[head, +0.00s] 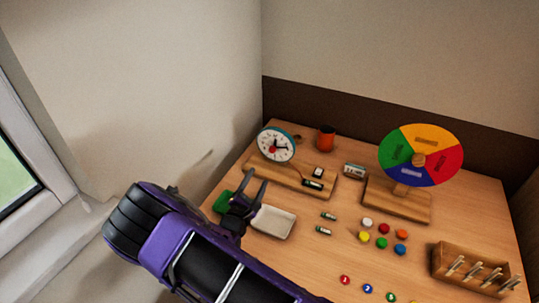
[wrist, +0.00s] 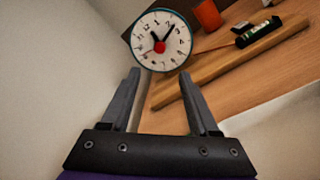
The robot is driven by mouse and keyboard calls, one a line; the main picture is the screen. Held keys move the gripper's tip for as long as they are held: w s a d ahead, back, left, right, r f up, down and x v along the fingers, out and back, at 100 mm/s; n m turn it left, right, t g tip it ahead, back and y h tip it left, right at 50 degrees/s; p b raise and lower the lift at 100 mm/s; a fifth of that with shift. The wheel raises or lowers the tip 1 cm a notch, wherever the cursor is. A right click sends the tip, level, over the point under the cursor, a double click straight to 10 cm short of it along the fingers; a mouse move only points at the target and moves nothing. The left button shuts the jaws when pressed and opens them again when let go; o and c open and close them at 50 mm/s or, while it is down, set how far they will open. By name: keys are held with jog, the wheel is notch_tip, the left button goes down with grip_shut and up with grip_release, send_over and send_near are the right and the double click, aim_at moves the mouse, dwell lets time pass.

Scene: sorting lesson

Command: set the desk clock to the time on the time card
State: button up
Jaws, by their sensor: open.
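The desk clock (head: 276,145) is a round white dial with a teal rim, upright at the far left of a wooden base (head: 289,177). In the wrist view the clock (wrist: 148,55) faces me just beyond my fingers, with a red knob (wrist: 160,47) at its centre. One black hand points up left and a longer one up right. My gripper (head: 254,182) is open and empty in front of the clock, apart from it; its fingers also frame the space below the dial in the wrist view (wrist: 159,78). I cannot make out a time card for certain; a small lettered block (head: 354,170) is unreadable.
A dark battery holder (head: 313,184) is on the clock's base, with an orange cup (head: 326,138) behind. A coloured wheel (head: 443,158) stands right. A white tray (head: 273,222), two batteries (head: 328,216), coloured discs (head: 383,243) and a peg rack (head: 470,267) are nearer.

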aim_at(272, 151)
jog(key=x, duration=1.3)
jog(key=shift+w, duration=0.15)
jog(key=shift+r, duration=0.1)
grip_shut()
